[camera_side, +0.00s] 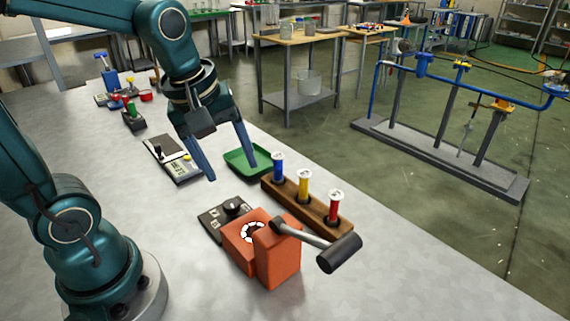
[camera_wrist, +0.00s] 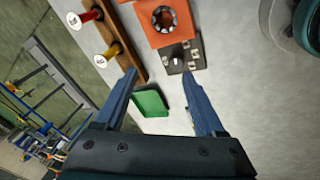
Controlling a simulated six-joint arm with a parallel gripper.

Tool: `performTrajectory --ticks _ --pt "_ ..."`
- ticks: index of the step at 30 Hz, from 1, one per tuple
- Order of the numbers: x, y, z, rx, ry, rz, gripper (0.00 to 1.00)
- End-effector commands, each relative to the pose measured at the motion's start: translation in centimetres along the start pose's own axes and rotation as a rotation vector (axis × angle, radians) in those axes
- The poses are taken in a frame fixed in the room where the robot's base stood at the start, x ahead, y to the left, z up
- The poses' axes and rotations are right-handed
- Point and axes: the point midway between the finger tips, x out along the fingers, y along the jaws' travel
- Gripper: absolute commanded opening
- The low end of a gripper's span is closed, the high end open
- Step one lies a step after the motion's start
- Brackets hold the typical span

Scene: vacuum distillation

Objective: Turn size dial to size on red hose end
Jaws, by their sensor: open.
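The size dial, a dark knob (camera_side: 233,207) on a flat dark panel (camera_side: 211,219), lies on the table beside an orange-red device; in the wrist view the knob (camera_wrist: 176,61) shows with pale marks around it, too small to read. The red hose end (camera_side: 335,205) stands upright with a white top in the wooden rack, at the end nearest the side camera; it also shows in the wrist view (camera_wrist: 90,15). Its size label is not readable. My gripper (camera_side: 231,172) is open and empty above the table, with its fingers apart, short of the dial.
The orange-red device (camera_side: 278,252) has a lever with a black handle (camera_side: 339,253) reaching over the table edge side. The wooden rack (camera_side: 316,209) also holds yellow (camera_side: 304,186) and blue (camera_side: 278,168) hose ends. A green tray (camera_side: 236,161) lies close to my fingers.

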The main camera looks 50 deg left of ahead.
Motion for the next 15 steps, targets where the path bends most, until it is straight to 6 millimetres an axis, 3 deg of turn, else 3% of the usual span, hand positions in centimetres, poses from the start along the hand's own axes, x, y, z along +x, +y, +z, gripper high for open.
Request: performTrajectory --ticks 6,15 --pt "4.4 -0.5 -3.0 -0.316 -0.066 -0.160 0.72" --pt "7.5 -2.3 -3.7 -0.394 -0.121 -0.266 0.72"
